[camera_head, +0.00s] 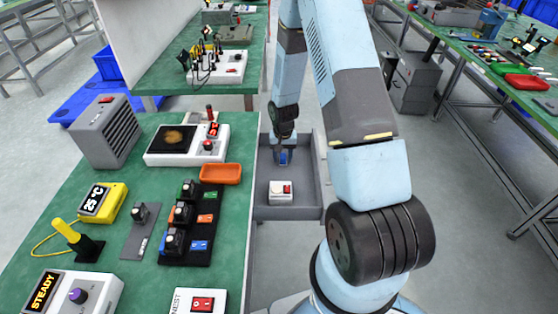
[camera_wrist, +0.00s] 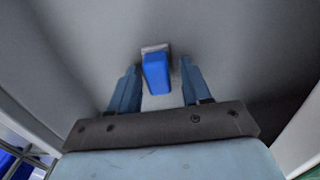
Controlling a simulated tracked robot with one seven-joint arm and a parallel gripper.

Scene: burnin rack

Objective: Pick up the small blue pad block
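The small blue pad block (camera_wrist: 156,76) shows in the wrist view, with a pale grey piece at its far end, over a plain grey surface. My gripper (camera_wrist: 160,66) is open, with one blue finger on each side of the block. A gap shows between the block and each finger, wider on the right. In the head view my gripper (camera_head: 283,153) reaches down into a grey open drawer (camera_head: 309,207) beside the green bench. A blue patch shows at its tips there; I cannot tell block from fingers.
The green bench (camera_head: 143,190) on the left holds an orange tray (camera_head: 220,174), a black rack (camera_head: 190,225) and several instruments.

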